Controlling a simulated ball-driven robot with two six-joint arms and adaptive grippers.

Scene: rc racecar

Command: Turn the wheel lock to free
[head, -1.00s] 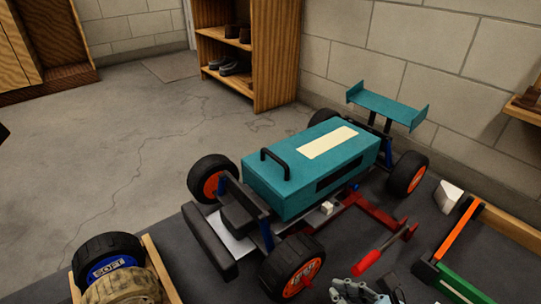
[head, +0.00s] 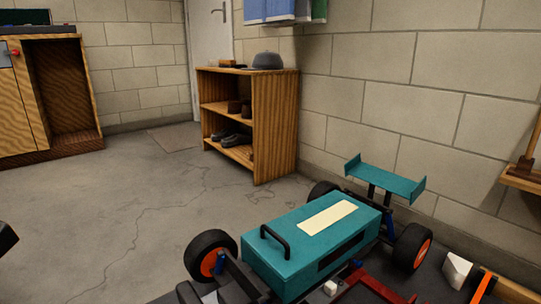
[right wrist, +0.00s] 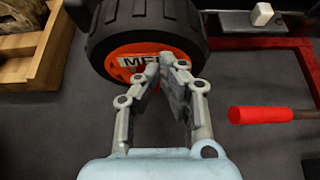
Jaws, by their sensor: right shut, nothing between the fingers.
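The teal RC racecar (head: 290,262) with a black handle and rear wing stands at the lower right of the head view. In the right wrist view, a black wheel with an orange hub (right wrist: 146,55) fills the top middle, its hub marked with letters that begin "ME". My right gripper (right wrist: 168,62) is shut and empty, its fingertips in front of the hub and covering the hub's centre. I cannot tell whether they touch it. The wheel lock is hidden or cannot be made out. My left gripper is not in view.
A red-handled tool (right wrist: 262,115) lies right of my right gripper, near a red frame (right wrist: 255,43). A wooden rack (right wrist: 38,60) is at the left. In the head view, a white wedge (head: 457,270) and a wooden shelf (head: 247,125) stand by the wall.

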